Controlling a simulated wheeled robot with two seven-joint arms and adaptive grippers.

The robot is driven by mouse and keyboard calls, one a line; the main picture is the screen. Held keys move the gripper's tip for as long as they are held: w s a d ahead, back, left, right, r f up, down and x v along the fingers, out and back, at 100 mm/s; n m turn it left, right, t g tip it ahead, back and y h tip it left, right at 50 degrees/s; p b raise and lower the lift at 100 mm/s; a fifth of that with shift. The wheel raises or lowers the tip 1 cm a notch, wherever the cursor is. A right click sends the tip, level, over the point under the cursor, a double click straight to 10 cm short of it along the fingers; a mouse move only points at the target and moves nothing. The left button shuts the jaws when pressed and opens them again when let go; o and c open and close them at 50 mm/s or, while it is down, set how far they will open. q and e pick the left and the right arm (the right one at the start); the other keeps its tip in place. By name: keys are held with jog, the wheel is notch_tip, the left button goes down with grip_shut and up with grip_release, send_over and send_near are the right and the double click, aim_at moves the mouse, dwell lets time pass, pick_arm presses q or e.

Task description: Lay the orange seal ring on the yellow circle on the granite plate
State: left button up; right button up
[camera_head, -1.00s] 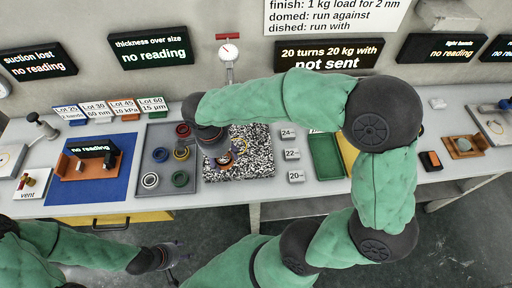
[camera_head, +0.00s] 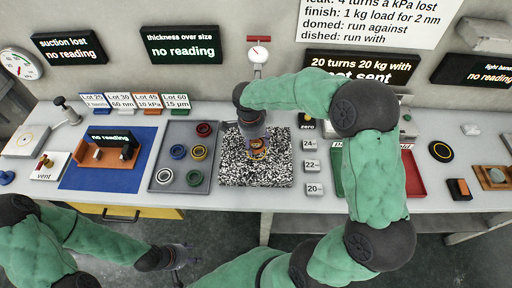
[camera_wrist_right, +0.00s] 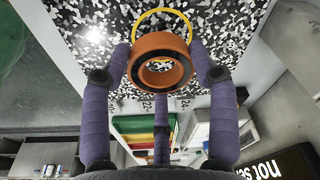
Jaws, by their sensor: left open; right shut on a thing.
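The orange seal ring (camera_wrist_right: 134,62) is clasped between the purple fingers of my right gripper (camera_wrist_right: 160,62). In the head view the ring (camera_head: 258,143) shows just below the dark wrist, over the middle of the speckled granite plate (camera_head: 238,172). The yellow circle (camera_wrist_right: 186,22) lies on the plate; the ring covers part of it in the wrist view and sits off its centre. In the head view the circle (camera_head: 272,157) is partly hidden. The ring appears to be above the plate; the exact gap is unclear. My left gripper (camera_head: 184,257) is open and empty in front of the table.
A grey tray (camera_head: 180,148) left of the plate holds several other rings. Weights marked 20, 22 and 24 (camera_head: 311,166) stand right of the plate. A dial gauge (camera_head: 258,54) stands behind it. Green and red bins (camera_head: 415,183) are partly behind my right arm.

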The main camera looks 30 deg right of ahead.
jog(key=shift+w+d+f+b, duration=0.15)
jog(key=shift+f+b, duration=0.2)
jog(key=shift+f, duration=0.6)
jog(key=shift+w+d+f+b, duration=0.1)
jog(key=shift+f+b, duration=0.2)
jog(key=shift+f, duration=0.65)
jog(key=shift+f, duration=0.15)
jog(key=o, duration=1.2)
jog(key=shift+r, duration=0.2)
jog(key=r+p, duration=0.1)
jog(key=r, duration=0.3)
jog(key=a+r+p, duration=0.1)
jog(key=r, duration=0.3)
jog(key=r+p, duration=0.1)
jog(key=r, duration=0.2)
jog(key=shift+a+r, duration=0.25)
jog(key=shift+r, duration=0.15)
